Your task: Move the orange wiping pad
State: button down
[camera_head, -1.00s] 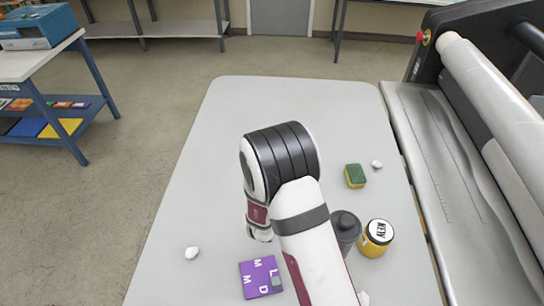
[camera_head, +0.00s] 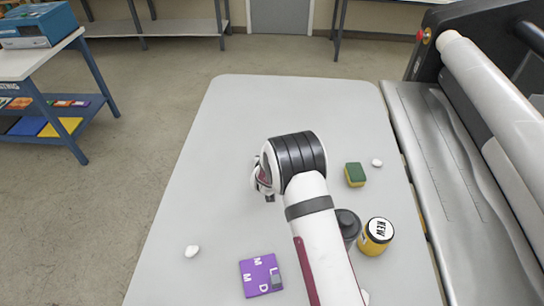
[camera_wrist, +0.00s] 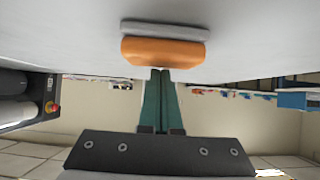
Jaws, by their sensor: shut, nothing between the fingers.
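The orange wiping pad (camera_wrist: 165,52) shows in the wrist view at the top middle, against the pale table surface, with a grey strip along its upper side. My gripper (camera_wrist: 160,74) is shut and empty. Its green fingers point straight at the pad, and their tips end at its lower edge in that picture. I cannot tell whether they touch it. In the head view the pad is hidden behind my arm, and only a small dark part of my gripper (camera_head: 269,198) shows below my wrist.
On the table (camera_head: 225,130) are a green and yellow sponge (camera_head: 355,175), a dark grey container (camera_head: 348,224), a yellow jar (camera_head: 376,236), a purple lettered block (camera_head: 261,276) and white lumps (camera_head: 192,252). The laminator (camera_head: 455,170) borders the right. The table's left and far areas are clear.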

jog(key=shift+s+f, duration=0.25)
jog(key=shift+f, duration=0.1)
